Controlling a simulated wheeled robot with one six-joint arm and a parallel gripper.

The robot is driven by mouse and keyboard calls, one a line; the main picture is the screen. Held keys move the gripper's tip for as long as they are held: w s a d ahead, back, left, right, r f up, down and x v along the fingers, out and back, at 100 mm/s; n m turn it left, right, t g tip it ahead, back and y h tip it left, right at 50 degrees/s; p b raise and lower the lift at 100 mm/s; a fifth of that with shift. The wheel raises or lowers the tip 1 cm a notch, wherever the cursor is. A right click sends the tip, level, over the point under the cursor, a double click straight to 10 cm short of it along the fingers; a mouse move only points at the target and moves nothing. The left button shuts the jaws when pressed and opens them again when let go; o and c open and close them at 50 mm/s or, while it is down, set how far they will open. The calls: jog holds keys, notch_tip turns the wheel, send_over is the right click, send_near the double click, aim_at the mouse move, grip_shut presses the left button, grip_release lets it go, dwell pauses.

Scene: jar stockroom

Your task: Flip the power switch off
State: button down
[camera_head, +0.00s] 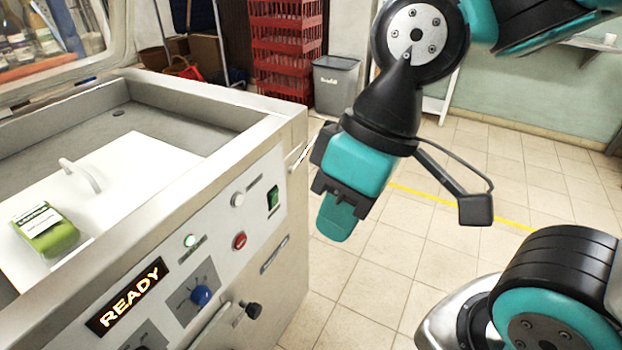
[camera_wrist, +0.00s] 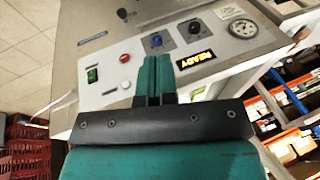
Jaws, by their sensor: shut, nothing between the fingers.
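The power switch (camera_head: 273,199) is a green rocker in a dark frame on the upper right of the machine's front panel. It also shows in the wrist view (camera_wrist: 92,75), left of my fingers, and its green face looks lit. I cannot read its label. My gripper (camera_head: 337,218) is shut and empty, pointing down in front of the panel and to the right of the switch, apart from it. In the wrist view my closed teal fingers (camera_wrist: 157,75) cover part of the panel below the blue knob.
The panel holds a lit READY display (camera_head: 128,297), a green lamp (camera_head: 190,241), a red button (camera_head: 239,240), a white button (camera_head: 237,199) and a blue knob (camera_head: 201,295). A green packet (camera_head: 46,232) lies on the machine's white lid.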

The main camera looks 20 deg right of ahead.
jog(key=shift+w, duration=0.1)
jog(key=w+d+f+m+t+y+b, duration=0.2)
jog(key=w+f+m+t+y, duration=0.1)
jog(key=w+f+m, duration=0.75)
jog(key=w+d+f+m+t+h+b, duration=0.1)
jog(key=w+d+f+m+t, duration=0.4)
jog(key=w+d, duration=0.5)
notch_tip(320, 180, down, 3)
jog(key=shift+w+f+m, duration=0.2)
jog(key=shift+w+m, duration=0.2)
jog(key=shift+m, duration=0.75)
jog(key=p, duration=0.2)
send_near(277, 198)
jog(key=x, duration=0.5)
jog(key=shift+s+f, duration=0.25)
jog(key=shift+f, duration=0.1)
jog(key=shift+w+a, duration=0.35)
jog(key=shift+w, duration=0.3)
jog(key=shift+p, duration=0.3)
